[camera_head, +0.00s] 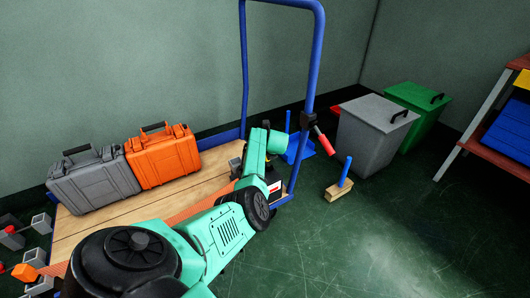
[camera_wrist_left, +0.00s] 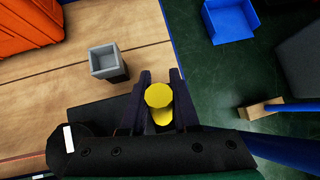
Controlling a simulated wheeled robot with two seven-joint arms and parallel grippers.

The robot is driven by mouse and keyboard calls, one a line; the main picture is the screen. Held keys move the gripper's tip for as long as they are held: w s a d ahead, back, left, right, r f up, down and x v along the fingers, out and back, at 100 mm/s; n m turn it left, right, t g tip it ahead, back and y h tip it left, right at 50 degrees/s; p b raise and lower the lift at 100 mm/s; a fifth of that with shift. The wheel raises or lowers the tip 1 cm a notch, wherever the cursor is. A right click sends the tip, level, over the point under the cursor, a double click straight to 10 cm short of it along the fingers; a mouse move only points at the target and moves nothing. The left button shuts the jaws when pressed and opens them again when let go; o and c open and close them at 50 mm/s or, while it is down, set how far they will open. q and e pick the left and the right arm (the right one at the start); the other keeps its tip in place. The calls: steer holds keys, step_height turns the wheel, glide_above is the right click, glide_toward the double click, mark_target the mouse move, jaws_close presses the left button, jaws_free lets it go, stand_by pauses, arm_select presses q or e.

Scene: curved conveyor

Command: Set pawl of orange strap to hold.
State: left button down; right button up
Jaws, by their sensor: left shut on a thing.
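The orange strap (camera_head: 190,208) runs across the wooden deck of a blue-handled cart in the head view, partly under my left arm. In the left wrist view my left gripper (camera_wrist_left: 160,84) is shut on a yellow round knob (camera_wrist_left: 159,96), which sits between its two dark fingers. In the head view my teal arm and wrist cover the spot where the gripper works, so the fingers are hidden there. I cannot see the strap's pawl clearly or tell its position. My right gripper is in neither view.
A grey case (camera_head: 93,180) and an orange case (camera_head: 163,158) stand on the deck. A grey square socket (camera_wrist_left: 108,62) lies near my gripper. The blue handle (camera_head: 316,60) rises beside my wrist.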

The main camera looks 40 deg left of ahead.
arm_select(q)
steer(key=shift+f, duration=0.1)
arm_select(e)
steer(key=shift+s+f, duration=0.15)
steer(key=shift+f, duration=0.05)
arm_select(q)
steer(key=c, duration=0.7)
jaws_free()
steer(key=shift+a, duration=0.1)
steer(key=shift+o, duration=0.2)
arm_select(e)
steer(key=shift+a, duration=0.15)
arm_select(q)
steer(key=p+v, duration=0.4)
steer(key=shift+w+a, duration=0.1)
steer(key=shift+a, duration=0.05)
steer(key=p+v, duration=0.5)
steer(key=v, duration=0.5)
steer(key=shift+r, duration=0.35)
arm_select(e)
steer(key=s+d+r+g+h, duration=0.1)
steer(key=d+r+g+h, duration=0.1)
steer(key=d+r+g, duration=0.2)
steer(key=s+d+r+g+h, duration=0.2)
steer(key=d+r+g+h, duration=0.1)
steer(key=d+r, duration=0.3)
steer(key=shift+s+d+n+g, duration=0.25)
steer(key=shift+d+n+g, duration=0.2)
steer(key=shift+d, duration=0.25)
